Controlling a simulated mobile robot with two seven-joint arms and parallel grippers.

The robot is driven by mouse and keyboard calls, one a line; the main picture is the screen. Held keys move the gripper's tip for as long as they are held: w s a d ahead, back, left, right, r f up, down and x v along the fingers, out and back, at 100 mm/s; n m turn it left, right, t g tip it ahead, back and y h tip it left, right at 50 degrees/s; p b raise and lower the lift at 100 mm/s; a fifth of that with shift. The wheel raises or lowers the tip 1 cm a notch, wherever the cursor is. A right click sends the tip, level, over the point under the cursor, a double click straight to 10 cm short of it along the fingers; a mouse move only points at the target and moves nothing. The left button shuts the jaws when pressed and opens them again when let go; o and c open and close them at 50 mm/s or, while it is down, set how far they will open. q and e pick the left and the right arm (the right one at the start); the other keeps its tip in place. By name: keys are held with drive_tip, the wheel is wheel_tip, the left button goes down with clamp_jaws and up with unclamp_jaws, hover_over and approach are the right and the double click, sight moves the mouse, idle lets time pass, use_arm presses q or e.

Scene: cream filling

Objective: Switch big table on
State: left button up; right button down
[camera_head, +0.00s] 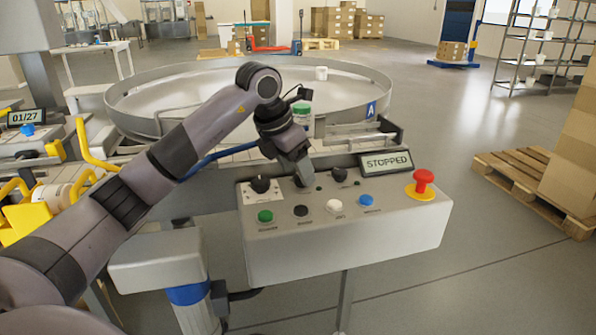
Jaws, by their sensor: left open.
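The big round metal table (125,100) with a raised rim stands behind a grey control panel (340,250). A display (387,162) on the panel reads STOPPED. The panel has a green button (265,216), a black button (301,211), a white button (335,206), a blue button (366,200) and a red mushroom button (423,178) on yellow. Black knobs sit at the panel's left (260,184) and centre (340,174). My left gripper (302,181) is open, pointing down over the panel between these knobs. It hides what lies under its tips; contact is unclear. My right gripper is out of view.
A smaller display (26,117) reading 01/27 stands at the left beside yellow parts. A wooden pallet with cardboard boxes (570,150) is at the right.

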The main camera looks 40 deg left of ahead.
use_arm(q)
drive_tip(key=shift+w+d+f, duration=0.1)
drive_tip(key=shift+w+f, duration=0.1)
drive_tip(key=shift+f, duration=0.35)
drive_tip(key=shift+c, duration=0.2)
drive_tip(key=c, duration=1)
